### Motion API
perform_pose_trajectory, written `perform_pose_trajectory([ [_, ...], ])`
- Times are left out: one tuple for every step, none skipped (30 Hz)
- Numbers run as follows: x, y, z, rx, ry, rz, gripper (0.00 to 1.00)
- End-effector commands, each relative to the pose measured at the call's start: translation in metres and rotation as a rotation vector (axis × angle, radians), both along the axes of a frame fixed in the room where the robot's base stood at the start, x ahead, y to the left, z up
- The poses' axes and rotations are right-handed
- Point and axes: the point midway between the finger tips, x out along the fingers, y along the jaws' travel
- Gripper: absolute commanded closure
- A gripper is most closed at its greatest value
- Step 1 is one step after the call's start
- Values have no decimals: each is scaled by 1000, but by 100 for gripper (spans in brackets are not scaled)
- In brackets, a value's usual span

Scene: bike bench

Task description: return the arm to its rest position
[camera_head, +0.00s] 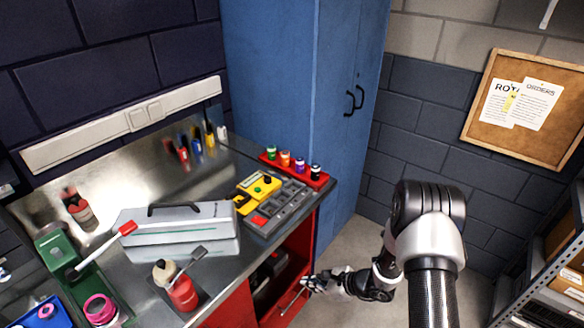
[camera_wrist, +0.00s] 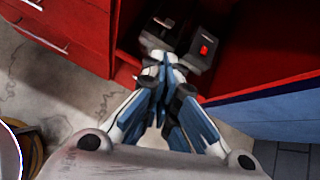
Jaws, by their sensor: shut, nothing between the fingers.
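My gripper (camera_head: 308,284) is at the front of the red cabinet below the bench, to the left of my arm's base in the head view. In the wrist view my gripper (camera_wrist: 164,60) has its fingers together with nothing between them.
The metal bench (camera_head: 215,275) holds a grey toolbox (camera_head: 180,235), a grey tray (camera_head: 274,207) and a red rack (camera_head: 294,171) of small bottles. A blue cabinet (camera_head: 280,75) stands behind. A shelf (camera_head: 560,280) is at right. Bare floor (camera_head: 345,250) lies between.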

Motion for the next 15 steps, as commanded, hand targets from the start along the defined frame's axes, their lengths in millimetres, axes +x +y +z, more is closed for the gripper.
perform_pose_trajectory([
  [4, 4, 22, -8, -33, 44, 100],
  [5, 7, 34, -14, -51, 74, 100],
  [5, 10, 52, -22, -78, 117, 100],
  [5, 13, 67, -31, -100, 153, 100],
  [4, 16, 83, -40, -123, 192, 100],
  [1, 21, 105, -55, -156, 249, 100],
  [-2, 24, 121, -69, -182, 294, 100],
  [-6, 27, 138, -83, -207, 339, 100],
  [-13, 31, 159, -104, -240, 399, 100],
  [-18, 33, 175, -121, -265, 444, 100],
  [-24, 35, 189, -139, -287, 489, 100],
  [-33, 37, 208, -165, -318, 549, 100],
  [-41, 38, 222, -186, -340, 592, 100],
  [-48, 39, 234, -207, -362, 635, 100],
  [-59, 39, 250, -239, -390, 692, 100],
])
